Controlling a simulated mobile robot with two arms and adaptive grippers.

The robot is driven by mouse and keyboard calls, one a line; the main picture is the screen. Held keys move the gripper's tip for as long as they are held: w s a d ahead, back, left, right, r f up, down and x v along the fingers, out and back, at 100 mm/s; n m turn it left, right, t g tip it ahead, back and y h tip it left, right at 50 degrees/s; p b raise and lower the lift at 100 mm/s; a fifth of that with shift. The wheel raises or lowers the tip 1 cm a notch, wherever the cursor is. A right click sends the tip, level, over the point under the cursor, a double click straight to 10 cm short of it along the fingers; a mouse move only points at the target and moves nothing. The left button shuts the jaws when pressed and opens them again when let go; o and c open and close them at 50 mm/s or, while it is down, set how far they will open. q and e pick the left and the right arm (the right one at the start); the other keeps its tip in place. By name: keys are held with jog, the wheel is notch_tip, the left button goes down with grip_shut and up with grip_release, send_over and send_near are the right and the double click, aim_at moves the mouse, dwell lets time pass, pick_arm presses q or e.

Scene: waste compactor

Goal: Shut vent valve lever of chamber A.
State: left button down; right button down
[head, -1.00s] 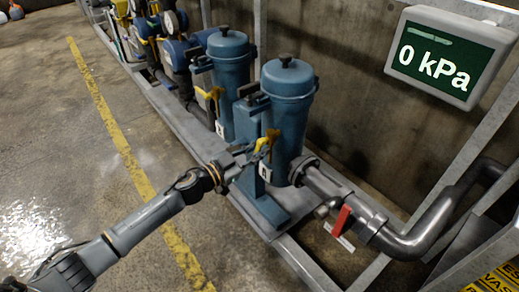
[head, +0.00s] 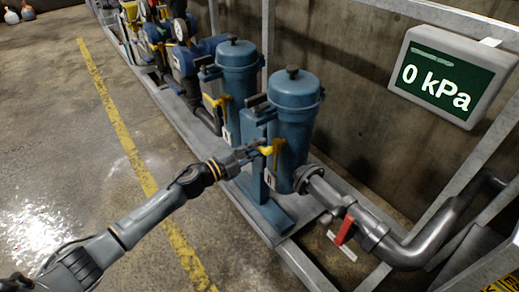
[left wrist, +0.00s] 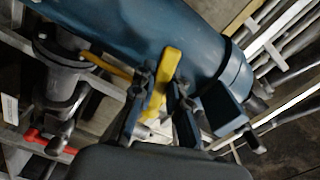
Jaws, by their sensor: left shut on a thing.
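The near blue chamber (head: 293,120) carries a small white label (head: 269,180), which I take to read A. A yellow lever (head: 265,150) sticks out from its front left side, beside an orange-yellow upright part (head: 277,150). My left gripper (head: 259,151) is shut on this lever, with the arm reaching in from the lower left. In the left wrist view the yellow lever (left wrist: 170,68) stands between the two fingers of the left gripper (left wrist: 164,92), tilted, with the blue chamber (left wrist: 130,28) behind. The lever's lower part is partly hidden by the fingers. My right gripper is not in view.
A second blue chamber (head: 238,85) with its own yellow lever (head: 211,101) stands behind. A grey pipe with a red handle (head: 344,230) runs to the right. A display (head: 452,78) reads 0 kPa.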

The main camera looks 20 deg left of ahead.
pick_arm(q)
jog(key=m, duration=0.1)
jog(key=r+m, duration=0.1)
jog(key=m, duration=0.1)
jog(key=shift+r+m, duration=0.1)
jog(key=shift+m, duration=0.3)
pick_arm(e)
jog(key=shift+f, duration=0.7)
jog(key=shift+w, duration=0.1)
pick_arm(q)
jog(key=c, duration=1.3)
grip_release()
jog(key=shift+a, duration=0.1)
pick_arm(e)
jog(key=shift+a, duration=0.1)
pick_arm(q)
jog(key=v, duration=1.2)
